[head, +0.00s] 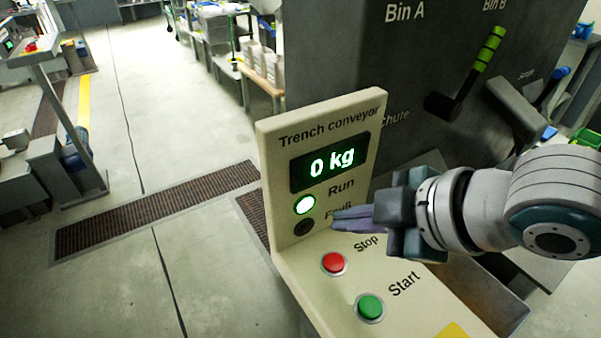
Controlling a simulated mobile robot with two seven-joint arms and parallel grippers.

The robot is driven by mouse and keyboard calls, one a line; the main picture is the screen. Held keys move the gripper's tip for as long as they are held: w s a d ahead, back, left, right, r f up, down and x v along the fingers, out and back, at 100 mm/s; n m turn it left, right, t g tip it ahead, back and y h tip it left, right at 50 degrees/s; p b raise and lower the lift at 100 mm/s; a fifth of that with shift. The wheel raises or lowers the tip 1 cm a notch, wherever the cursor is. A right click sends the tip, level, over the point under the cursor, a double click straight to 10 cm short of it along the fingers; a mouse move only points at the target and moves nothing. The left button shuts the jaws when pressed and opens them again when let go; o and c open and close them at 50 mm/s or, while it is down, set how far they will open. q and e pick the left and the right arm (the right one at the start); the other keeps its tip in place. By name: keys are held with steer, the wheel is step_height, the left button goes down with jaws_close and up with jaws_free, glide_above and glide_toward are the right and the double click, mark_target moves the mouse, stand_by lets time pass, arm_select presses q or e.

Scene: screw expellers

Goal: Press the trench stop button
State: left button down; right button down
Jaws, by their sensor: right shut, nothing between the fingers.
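The trench conveyor panel (275,140) is cream coloured and stands in the middle of the head view. Its red Stop button (333,263) sits on the sloping lower face, with the word Stop to its right. The green Start button (370,307) is below and to the right of it. The display (330,161) reads 0 kg. The Run lamp (304,204) is lit green and the Fault lamp (304,227) is dark. My right gripper (338,220) is shut and empty, its fingertips pointing left above the Stop button, apart from it in the picture. My left gripper is out of view.
A dark grey machine (400,70) marked Bin A, Bin B and Chute rises behind the panel. A lever with a green-banded handle (486,52) sticks out of it. A floor grating (150,205) lies left of the panel.

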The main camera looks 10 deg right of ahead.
steer(key=b, duration=0.4)
glide_above(342, 266)
step_height(342, 266, down, 5)
steer(key=shift+f, duration=0.1)
steer(key=shift+f+b, duration=0.35)
steer(key=shift+f, duration=0.05)
stand_by(0.5)
steer(key=shift+f, duration=0.15)
stand_by(0.7)
steer(key=shift+f, duration=0.25)
